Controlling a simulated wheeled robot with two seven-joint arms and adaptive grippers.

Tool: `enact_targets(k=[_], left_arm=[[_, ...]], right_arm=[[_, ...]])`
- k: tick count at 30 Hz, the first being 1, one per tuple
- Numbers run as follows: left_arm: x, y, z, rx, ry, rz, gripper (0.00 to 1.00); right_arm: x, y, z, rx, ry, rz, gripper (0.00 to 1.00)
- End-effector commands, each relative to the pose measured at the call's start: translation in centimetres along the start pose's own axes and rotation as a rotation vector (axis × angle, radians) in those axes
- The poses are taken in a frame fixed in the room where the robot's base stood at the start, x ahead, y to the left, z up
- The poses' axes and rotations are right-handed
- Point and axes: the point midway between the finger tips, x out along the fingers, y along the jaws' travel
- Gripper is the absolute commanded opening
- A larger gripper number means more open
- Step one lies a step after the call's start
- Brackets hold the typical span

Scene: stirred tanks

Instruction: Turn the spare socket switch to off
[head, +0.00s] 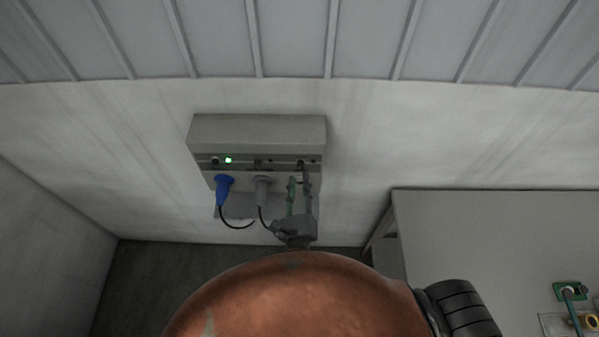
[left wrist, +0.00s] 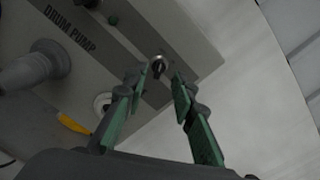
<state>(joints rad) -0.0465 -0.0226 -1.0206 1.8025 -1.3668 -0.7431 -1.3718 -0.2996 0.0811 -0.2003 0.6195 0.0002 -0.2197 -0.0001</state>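The grey socket box (head: 257,133) is on the pale wall in the head view. It has a row of small switches along its front. The spare socket switch (left wrist: 159,65) is a small dark knob with a bright metal collar, at the right-hand end of the row (head: 300,163). My left gripper (head: 299,185) is just below that end. In the left wrist view its green-padded fingers (left wrist: 160,80) stand apart, either side of the knob, with a visible gap. I cannot tell the knob's exact setting. My right gripper is not in view.
A blue plug (head: 223,188) and a grey plug (head: 262,188) with dark cables hang left of my gripper. A green lamp (head: 228,160) is lit. The wrist view shows a "DRUM PUMP" label (left wrist: 68,32) and a yellow part (left wrist: 74,124). A grey bench (head: 480,225) stands at right.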

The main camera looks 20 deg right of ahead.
Motion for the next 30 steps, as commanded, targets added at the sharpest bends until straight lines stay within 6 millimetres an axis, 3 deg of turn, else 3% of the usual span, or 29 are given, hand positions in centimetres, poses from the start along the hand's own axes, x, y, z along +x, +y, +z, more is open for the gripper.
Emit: enact_targets(k=[7, 24, 27, 30], left_arm=[[-2.5, 0.0, 0.0, 0.0, 0.0, 0.0, 0.25], [-2.6, 0.0, 0.0, -0.002, 0.0, 0.001, 0.25], [-2.4, 1.3, 0.3, -0.041, 0.003, 0.032, 0.25], [-2.1, 5.2, 1.1, -0.165, 0.007, 0.122, 0.25]], right_arm=[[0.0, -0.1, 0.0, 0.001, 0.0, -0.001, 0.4], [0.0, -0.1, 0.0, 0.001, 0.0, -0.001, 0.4], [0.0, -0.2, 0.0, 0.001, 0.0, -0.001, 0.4], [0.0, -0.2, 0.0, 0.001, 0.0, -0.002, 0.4]])
